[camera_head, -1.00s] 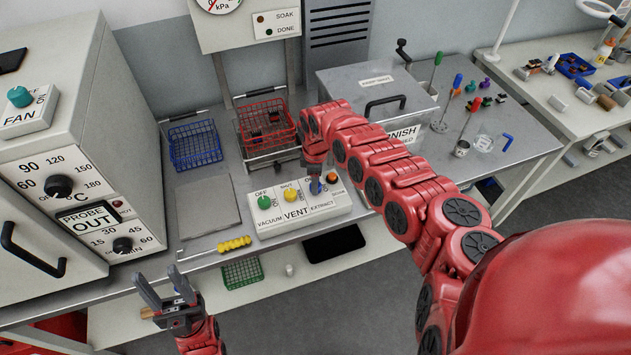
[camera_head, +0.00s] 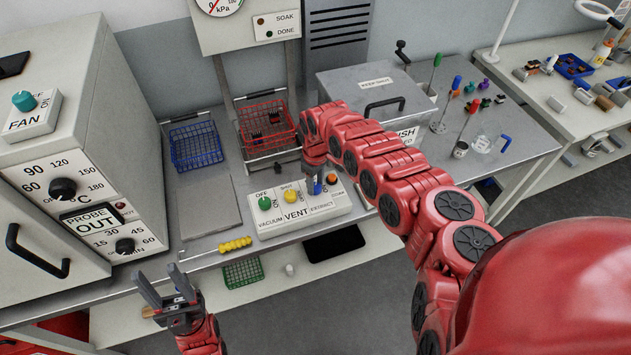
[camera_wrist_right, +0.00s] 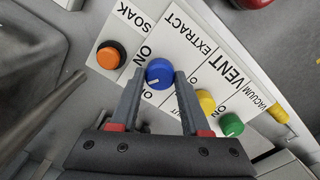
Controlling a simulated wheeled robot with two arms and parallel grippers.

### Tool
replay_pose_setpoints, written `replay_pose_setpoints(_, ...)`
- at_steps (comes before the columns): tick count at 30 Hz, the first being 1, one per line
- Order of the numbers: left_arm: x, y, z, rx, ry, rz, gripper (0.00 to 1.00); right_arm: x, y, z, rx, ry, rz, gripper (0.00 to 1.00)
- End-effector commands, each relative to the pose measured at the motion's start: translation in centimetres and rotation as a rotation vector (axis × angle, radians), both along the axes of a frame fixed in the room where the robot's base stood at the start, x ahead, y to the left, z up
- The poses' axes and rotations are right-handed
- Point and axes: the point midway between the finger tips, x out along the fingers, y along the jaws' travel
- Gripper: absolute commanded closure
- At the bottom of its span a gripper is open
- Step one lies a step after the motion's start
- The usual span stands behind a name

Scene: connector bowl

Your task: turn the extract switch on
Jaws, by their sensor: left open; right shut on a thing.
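The switch box (camera_head: 298,214) sits on the bench with a green vacuum knob (camera_head: 265,203), a yellow vent knob (camera_head: 291,196) and an orange soak button (camera_head: 331,178). The blue extract knob (camera_wrist_right: 159,73) lies between the fingertips of my right gripper (camera_wrist_right: 158,80), which is shut on it. In the head view the right gripper (camera_head: 314,182) comes down on the box from above and mostly hides the knob. The knob's white mark shows in the wrist view, pointing toward the lower left. My left gripper (camera_head: 172,301) is open and empty in front of the bench edge.
A yellow-handled tool (camera_head: 235,244) lies at the bench's front edge. Blue (camera_head: 195,147) and red (camera_head: 266,131) wire baskets stand behind the box. The oven (camera_head: 70,170) stands left, and a lidded metal box (camera_head: 375,90) stands behind my right arm.

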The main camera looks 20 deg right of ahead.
Motion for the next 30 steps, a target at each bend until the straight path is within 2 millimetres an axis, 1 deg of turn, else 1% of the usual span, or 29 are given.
replay_pose_setpoints(6,0.0,0.0,0.5,0.000,0.000,0.000,0.50,0.0,0.0,0.1,-0.001,-0.001,-0.202,1.00)
replay_pose_setpoints(14,0.0,0.0,0.4,0.000,0.000,0.000,0.50,0.0,0.0,0.1,-0.002,0.000,-0.448,1.00)
replay_pose_setpoints(20,0.0,0.0,-0.4,0.000,0.000,0.000,0.50,0.0,0.1,-0.2,-0.002,0.000,-0.636,1.00)
replay_pose_setpoints(30,0.0,0.0,-2.6,0.000,0.000,0.000,0.50,0.2,0.1,-0.2,0.002,-0.005,-0.891,1.00)
